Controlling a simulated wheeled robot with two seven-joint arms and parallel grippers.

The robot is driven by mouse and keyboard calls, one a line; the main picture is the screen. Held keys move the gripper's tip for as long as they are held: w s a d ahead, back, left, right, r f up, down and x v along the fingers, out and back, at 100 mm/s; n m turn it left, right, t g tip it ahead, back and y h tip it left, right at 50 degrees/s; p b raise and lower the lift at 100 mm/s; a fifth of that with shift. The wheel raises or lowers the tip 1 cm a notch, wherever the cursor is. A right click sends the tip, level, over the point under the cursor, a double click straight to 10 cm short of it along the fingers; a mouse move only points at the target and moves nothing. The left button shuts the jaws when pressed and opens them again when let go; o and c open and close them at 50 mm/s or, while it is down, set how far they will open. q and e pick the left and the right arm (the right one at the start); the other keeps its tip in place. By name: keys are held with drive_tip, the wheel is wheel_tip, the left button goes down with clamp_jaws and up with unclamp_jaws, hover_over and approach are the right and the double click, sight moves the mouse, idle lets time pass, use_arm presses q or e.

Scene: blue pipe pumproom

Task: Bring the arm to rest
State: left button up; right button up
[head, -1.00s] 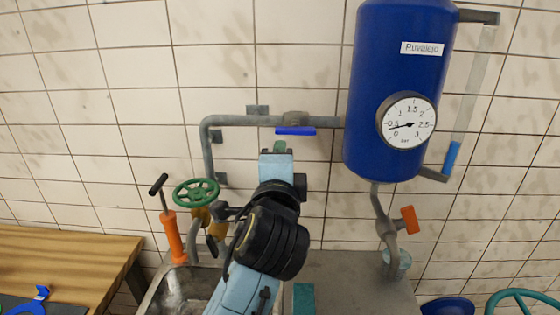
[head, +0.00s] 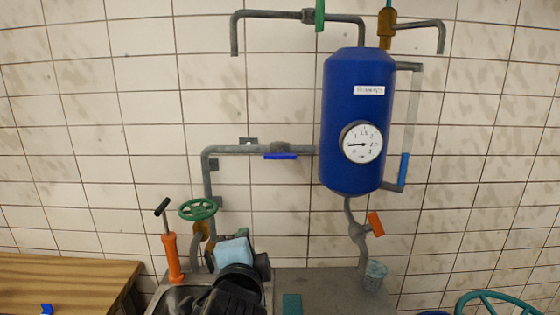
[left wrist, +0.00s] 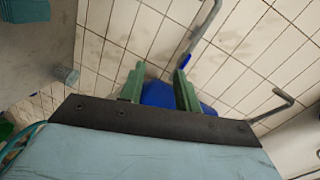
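My left arm comes in from the bottom of the head view. Its light blue gripper (head: 238,243) is low, in front of the wall beside the green handwheel (head: 198,209). In the left wrist view the two green fingers of the left gripper (left wrist: 158,80) stand apart with nothing held between them. The blue tank (left wrist: 157,95) shows behind them, at a distance. My right gripper is not in view.
The tank (head: 357,110) with its gauge hangs on the tiled wall. A blue-lever valve (head: 280,156), an orange-handled valve (head: 375,224) and a cup (head: 375,276) are near it. An orange pump (head: 172,258) stands by the sink (head: 165,300). A wooden bench (head: 60,280) is left.

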use_arm(q)
drive_tip(key=s+a+f+n+g, duration=0.35)
drive_tip(key=s+a+f, duration=0.2)
drive_tip(key=f, duration=0.35)
drive_tip(key=s+a+f+n+g, duration=0.35)
drive_tip(key=s+f, duration=0.25)
drive_tip(key=f, duration=0.2)
drive_tip(key=s+a+f+n+g, duration=0.3)
drive_tip(key=s+f, duration=0.1)
drive_tip(key=s, duration=0.5)
drive_tip(key=s+a+f+n+g, duration=0.25)
drive_tip(key=s+a+f, duration=0.2)
drive_tip(key=s, duration=0.35)
wheel_tip(320, 180, down, 30)
drive_tip(key=s+f+g+b, duration=0.1)
drive_tip(key=s+b, duration=0.1)
drive_tip(key=b, duration=0.4)
drive_tip(key=s+a+f+g+b, duration=0.1)
drive_tip(key=s+f+b, duration=0.5)
drive_tip(key=s+f, duration=1)
wheel_tip(320, 180, down, 5)
drive_tip(key=shift+s+a+r, duration=0.1)
drive_tip(key=shift+s+a, duration=0.3)
drive_tip(key=shift+a, duration=0.2)
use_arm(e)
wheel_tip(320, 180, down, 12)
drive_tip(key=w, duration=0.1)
